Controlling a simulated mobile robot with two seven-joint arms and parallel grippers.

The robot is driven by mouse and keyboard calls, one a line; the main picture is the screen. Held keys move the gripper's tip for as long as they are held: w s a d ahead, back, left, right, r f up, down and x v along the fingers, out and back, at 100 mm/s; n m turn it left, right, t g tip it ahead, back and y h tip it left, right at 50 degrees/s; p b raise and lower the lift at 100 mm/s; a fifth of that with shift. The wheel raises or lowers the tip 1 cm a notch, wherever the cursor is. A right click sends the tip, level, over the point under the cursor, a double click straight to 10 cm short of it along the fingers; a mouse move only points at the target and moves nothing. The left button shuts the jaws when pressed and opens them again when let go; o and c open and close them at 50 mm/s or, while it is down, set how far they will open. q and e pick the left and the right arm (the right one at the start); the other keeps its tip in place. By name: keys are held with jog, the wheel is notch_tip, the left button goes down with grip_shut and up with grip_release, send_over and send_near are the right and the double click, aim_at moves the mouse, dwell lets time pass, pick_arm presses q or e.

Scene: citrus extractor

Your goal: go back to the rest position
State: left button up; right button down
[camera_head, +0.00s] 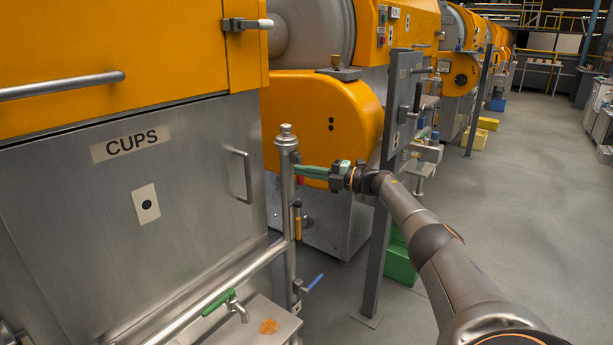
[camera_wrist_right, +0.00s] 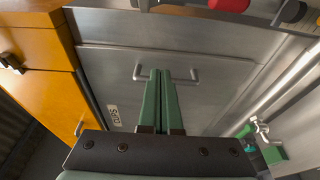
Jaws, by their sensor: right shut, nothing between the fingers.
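My right gripper (camera_head: 300,171) has green fingers and reaches in from the right in the head view. Its fingertips are close to the upright steel pipe, and I cannot tell from the head view whether they touch it. In the right wrist view my right gripper (camera_wrist_right: 160,74) is shut and empty, with its fingers side by side. They point towards the handle of a steel door marked CUPS, with the handle (camera_wrist_right: 188,75) seen behind the tips. My left gripper is not in view.
The steel CUPS panel (camera_head: 85,210) fills the left of the head view. A vertical pipe (camera_head: 287,215) with valves stands beside it. A green-handled tap (camera_head: 235,305) sits low above a ledge. A grey post (camera_head: 386,220) stands behind my right wrist. Open floor (camera_head: 530,190) lies at right.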

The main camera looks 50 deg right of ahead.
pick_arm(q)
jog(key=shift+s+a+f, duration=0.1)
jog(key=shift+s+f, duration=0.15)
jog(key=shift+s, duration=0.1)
